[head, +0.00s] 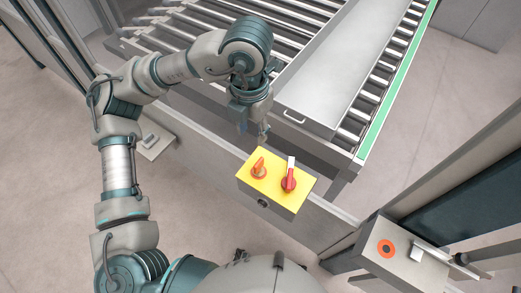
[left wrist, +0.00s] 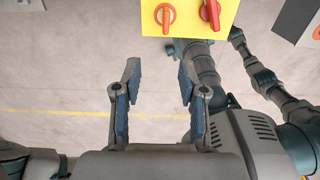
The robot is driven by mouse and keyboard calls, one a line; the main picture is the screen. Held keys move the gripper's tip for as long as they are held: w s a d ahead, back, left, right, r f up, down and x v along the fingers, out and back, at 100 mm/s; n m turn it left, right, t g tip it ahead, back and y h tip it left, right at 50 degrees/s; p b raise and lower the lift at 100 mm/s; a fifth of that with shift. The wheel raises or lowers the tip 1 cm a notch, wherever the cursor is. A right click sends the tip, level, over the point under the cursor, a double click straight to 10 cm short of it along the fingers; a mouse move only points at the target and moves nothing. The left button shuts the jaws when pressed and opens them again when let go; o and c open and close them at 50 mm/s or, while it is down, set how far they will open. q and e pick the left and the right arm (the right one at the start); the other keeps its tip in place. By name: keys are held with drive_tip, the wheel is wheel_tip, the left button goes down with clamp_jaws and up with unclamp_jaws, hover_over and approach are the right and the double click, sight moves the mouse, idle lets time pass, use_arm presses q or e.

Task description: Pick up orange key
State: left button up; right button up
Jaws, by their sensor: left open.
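The orange key (head: 258,167) stands on the left side of the top of a yellow box (head: 272,197). Beside it on the box is a red switch handle (head: 289,181) with a white part. In the left wrist view the orange key (left wrist: 165,17) and the red handle (left wrist: 210,13) show at the top edge, on the yellow panel (left wrist: 186,22). My left gripper (left wrist: 156,75) is open and empty, with its two fingers apart and below the panel in that picture. In the head view my left gripper (head: 252,130) is just behind the box, apart from the key. My right gripper is not visible.
A roller conveyor (head: 210,22) with a grey tray (head: 340,70) lies behind the box. A grey box with an orange ring button (head: 386,248) stands at the lower right. A metal rail (head: 215,160) runs beside the yellow box.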

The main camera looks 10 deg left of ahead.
use_arm(q)
approach(257, 166)
drive_tip(key=shift+w+d+f, duration=0.15)
drive_tip(key=shift+w+f, duration=0.35)
drive_tip(key=shift+w, duration=0.1)
drive_tip(key=f, duration=0.4)
drive_tip(key=a+f, duration=0.1)
drive_tip(key=f, duration=0.1)
drive_tip(key=shift+a+f, duration=0.1)
drive_tip(key=shift+f, duration=0.45)
drive_tip(key=f, duration=0.2)
drive_tip(key=d+f+p, duration=0.1)
drive_tip(key=f, duration=0.1)
drive_tip(key=shift+w+d+f, duration=0.1)
drive_tip(key=shift+d+f, duration=0.1)
drive_tip(key=shift+a, duration=0.35)
clamp_jaws()
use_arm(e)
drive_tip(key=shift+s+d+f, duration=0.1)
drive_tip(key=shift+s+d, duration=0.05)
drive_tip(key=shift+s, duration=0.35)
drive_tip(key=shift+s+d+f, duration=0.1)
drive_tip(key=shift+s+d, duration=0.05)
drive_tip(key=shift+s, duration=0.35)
